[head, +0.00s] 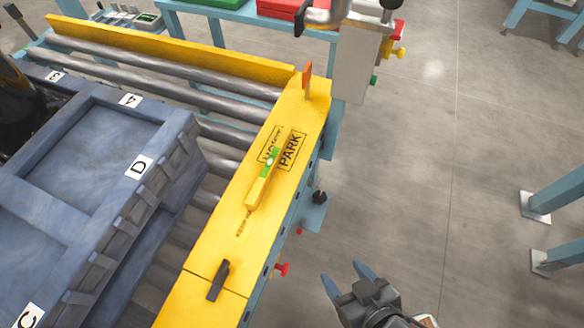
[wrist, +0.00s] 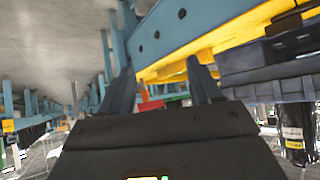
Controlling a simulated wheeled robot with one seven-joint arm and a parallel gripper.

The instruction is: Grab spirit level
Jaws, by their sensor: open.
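The spirit level (head: 262,182) is a short yellow bar with a green vial section. It lies on the yellow side rail (head: 222,222) of the roller conveyor, beside the printed PARK label, in the head view. My gripper (head: 348,276) is at the lower right in the head view, over the floor and outside the rail, apart from the level. Its two blue-grey fingers are spread with nothing between them. In the wrist view the gripper (wrist: 160,85) points toward the blue frame and yellow rail. I cannot make out the level in that view.
A blue pallet (head: 75,190) with lettered labels sits on the rollers left of the rail. A dark block (head: 218,280) and an orange upright tab (head: 307,80) stand on the rail. Red knobs (head: 281,269) stick out of its outer side.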

